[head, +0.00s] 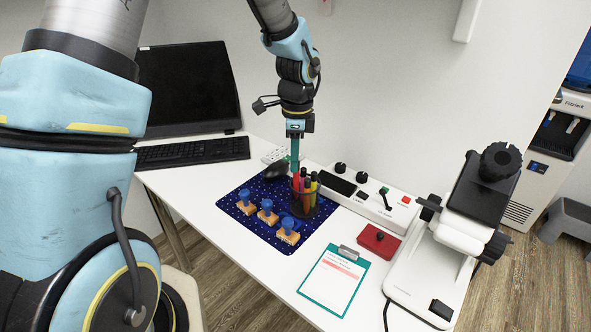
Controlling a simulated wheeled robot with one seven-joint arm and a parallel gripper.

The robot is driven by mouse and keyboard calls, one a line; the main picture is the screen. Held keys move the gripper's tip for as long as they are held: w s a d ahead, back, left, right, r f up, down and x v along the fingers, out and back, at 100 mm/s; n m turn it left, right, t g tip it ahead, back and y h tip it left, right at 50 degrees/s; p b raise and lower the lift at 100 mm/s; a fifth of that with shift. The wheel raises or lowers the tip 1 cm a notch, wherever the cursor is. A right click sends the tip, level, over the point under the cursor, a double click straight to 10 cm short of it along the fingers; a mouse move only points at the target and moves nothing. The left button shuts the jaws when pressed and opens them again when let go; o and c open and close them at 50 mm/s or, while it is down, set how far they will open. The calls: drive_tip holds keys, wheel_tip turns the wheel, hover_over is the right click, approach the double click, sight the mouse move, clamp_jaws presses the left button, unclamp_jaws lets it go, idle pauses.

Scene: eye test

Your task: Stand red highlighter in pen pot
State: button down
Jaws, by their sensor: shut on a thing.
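The pen pot (304,207) is a dark, see-through mesh cup standing upright on a dark blue mat (235,217). It holds several pens, among them a red one (303,176) that looks like the red highlighter, and yellow ones. My gripper (296,135) is above the pot, pointing down, shut on a slim teal, pen-like thing (295,152). The teal thing hangs nearly upright. Its lower end meets the red and yellow pens at the pot's rim; I cannot tell whether it is inside or behind.
Three blue-handled stamps (267,208) stand on the mat left of the pot. A black mouse (276,171) is close behind. A white control box (365,195), red pad (378,241), clipboard (334,280) and white microscope (440,262) are to the right. A keyboard (193,151) is at left.

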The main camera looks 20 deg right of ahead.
wheel_tip(320, 180, down, 3)
drive_tip(key=shift+f+p, duration=0.1)
drive_tip(key=shift+p, duration=0.2)
drive_tip(key=shift+w+d+f+p, duration=0.1)
drive_tip(key=shift+w+f+p, duration=0.05)
drive_tip(key=shift+f+p, duration=0.3)
drive_tip(key=shift+f, duration=0.15)
drive_tip(key=c, duration=0.8)
unclamp_jaws()
drive_tip(key=shift+c, duration=0.2)
wheel_tip(320, 180, up, 12)
drive_tip(key=b, duration=0.3)
drive_tip(key=shift+d, duration=0.15)
drive_tip(key=s+a+n, duration=0.2)
drive_tip(key=a+n, duration=0.9)
drive_tip(key=a, duration=0.4)
drive_tip(key=s+a+f+n+t, duration=0.1)
drive_tip(key=s+a+n, duration=0.1)
drive_tip(key=a+n, duration=0.9)
drive_tip(key=a, duration=0.4)
drive_tip(key=shift+a+f+h, duration=0.15)
drive_tip(key=shift+f+h, duration=0.15)
